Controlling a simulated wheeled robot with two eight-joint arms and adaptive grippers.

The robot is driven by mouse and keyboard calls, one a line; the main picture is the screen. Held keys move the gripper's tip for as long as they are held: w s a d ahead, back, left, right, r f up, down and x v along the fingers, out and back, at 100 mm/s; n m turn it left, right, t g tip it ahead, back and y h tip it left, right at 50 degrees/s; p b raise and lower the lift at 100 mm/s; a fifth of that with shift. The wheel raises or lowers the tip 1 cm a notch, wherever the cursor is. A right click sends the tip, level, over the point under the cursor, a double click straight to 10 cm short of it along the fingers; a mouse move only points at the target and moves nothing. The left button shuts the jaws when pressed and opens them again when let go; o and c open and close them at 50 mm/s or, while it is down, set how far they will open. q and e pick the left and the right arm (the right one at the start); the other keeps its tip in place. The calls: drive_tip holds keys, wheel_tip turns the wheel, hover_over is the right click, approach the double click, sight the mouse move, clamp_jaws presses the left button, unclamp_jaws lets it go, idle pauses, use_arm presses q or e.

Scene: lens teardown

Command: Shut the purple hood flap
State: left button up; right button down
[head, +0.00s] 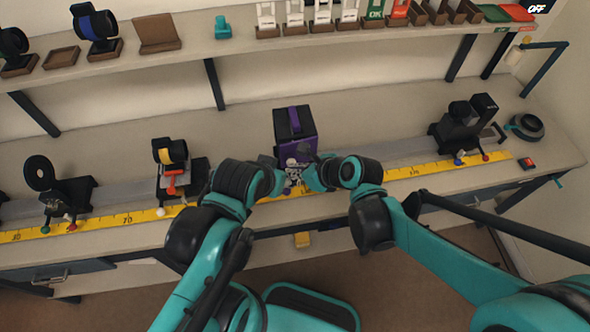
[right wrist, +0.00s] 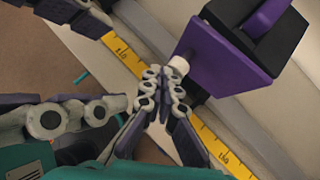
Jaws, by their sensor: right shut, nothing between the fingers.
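The black box with purple parts (head: 293,124) stands on the bench at the middle of the head view, with a purple strip on top. In the right wrist view its purple panel (right wrist: 228,58) is a flat plate at the front of the black body (right wrist: 268,48). I cannot tell which purple part is the flap or how far it is open. My right gripper (right wrist: 163,78) is shut and empty, its fingertips close to a white knob (right wrist: 179,65) beside the panel's corner. In the head view my right gripper (head: 303,168) is just in front of the box; the left gripper is close beside it, its fingers unclear.
A yellow ruler strip (head: 410,172) runs along the bench's front. A black mount with a yellow-banded ring (head: 170,151) stands left, another black device (head: 467,130) right. A shelf (head: 240,48) of parts runs behind. Bench between box and right device is mostly clear.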

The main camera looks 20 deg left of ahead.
drive_tip(key=shift+w+a, duration=0.2)
drive_tip(key=shift+a, duration=0.55)
